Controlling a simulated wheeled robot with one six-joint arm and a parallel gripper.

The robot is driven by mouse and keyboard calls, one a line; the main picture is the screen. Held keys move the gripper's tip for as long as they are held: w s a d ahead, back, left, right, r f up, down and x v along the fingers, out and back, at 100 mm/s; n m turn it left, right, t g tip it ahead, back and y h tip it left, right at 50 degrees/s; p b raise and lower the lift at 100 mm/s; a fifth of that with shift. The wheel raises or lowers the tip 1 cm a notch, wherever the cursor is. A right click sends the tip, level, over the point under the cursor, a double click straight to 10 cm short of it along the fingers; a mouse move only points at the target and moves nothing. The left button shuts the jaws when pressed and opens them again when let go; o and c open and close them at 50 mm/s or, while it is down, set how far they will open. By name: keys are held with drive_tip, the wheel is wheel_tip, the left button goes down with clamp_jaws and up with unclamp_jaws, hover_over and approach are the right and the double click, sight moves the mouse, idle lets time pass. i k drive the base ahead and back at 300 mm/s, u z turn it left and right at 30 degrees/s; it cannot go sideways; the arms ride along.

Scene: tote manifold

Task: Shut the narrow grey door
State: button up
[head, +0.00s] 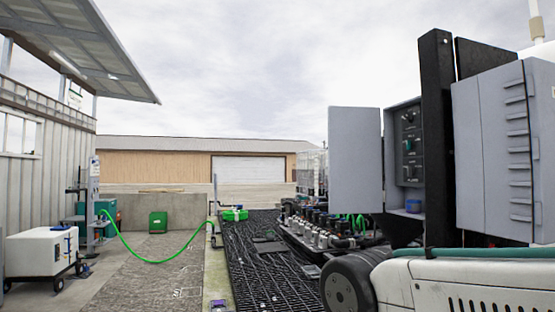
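A narrow grey door (355,160) stands open at the right of the head view, swung out to the left of its cabinet. The open grey cabinet (404,150) shows a panel with several dark knobs and a small blue item (413,206) low inside. The door's flat face is turned toward me, and no handle shows on it. My gripper is not in view, so its state and its place relative to the door are hidden.
A larger grey cabinet (490,150) with louvres stands right of a black post (437,130). Below the door is a manifold with several metal fittings (315,232). Black grating (265,270) lies ahead. A green hose (150,261) crosses the left floor near a white wheeled box (40,252).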

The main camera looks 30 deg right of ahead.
sight(355, 165)
drive_tip(key=u, duration=0.5)
drive_tip(key=i, duration=6.35)
drive_tip(key=z, duration=4.35)
drive_tip(key=i, duration=0.5)
drive_tip(key=z, duration=0.25)
